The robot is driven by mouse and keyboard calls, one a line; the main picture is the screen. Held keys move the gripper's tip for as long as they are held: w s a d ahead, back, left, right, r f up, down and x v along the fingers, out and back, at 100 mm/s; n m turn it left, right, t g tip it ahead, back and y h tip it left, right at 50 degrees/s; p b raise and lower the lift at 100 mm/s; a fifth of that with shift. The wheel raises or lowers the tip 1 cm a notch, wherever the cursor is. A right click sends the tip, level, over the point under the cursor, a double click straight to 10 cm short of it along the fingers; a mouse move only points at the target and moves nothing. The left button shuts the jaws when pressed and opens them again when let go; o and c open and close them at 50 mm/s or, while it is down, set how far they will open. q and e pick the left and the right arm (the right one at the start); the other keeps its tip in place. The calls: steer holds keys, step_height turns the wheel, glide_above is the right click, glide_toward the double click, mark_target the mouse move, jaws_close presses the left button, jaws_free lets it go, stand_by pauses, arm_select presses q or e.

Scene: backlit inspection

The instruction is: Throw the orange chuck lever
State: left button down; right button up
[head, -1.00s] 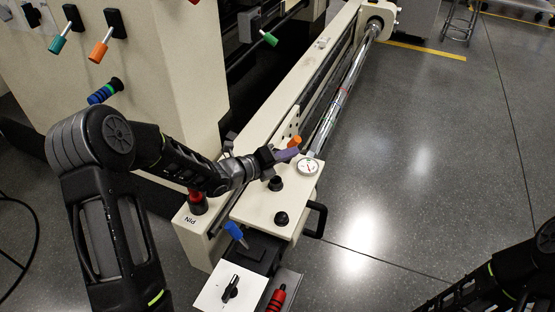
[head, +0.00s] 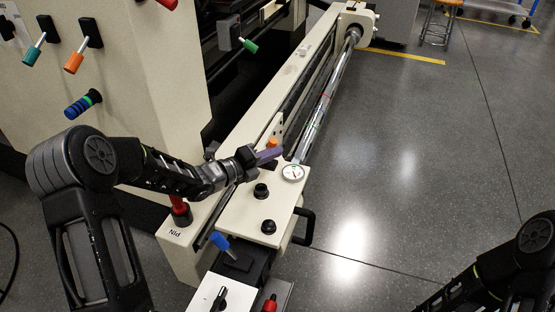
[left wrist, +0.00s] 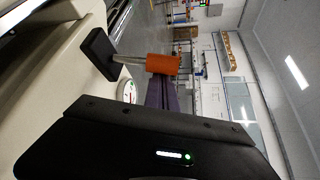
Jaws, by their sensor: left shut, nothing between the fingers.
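The orange chuck lever (head: 272,142) shows as a short orange grip at the far edge of the carriage, just beyond my left fingertips in the head view. In the left wrist view its orange grip (left wrist: 162,65) sits on a thin metal rod from a black block (left wrist: 98,53). My left gripper (head: 270,156) has purple fingers, which are shut and empty. In the left wrist view the fingers (left wrist: 162,94) are right beside the grip, overlapping its lower edge; I cannot tell whether they touch. My right arm is at the lower right, its gripper out of frame.
The carriage top carries a dial (head: 292,173) and black knobs (head: 261,190). A blue lever (head: 220,241) and a red PIN knob (head: 180,211) are nearby. Another orange-handled lever (head: 74,62) is on the headstock. Open floor (head: 400,180) lies to the right.

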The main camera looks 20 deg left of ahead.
arm_select(q)
step_height(320, 180, up, 10)
steer(key=p, duration=0.3)
stand_by(0.4)
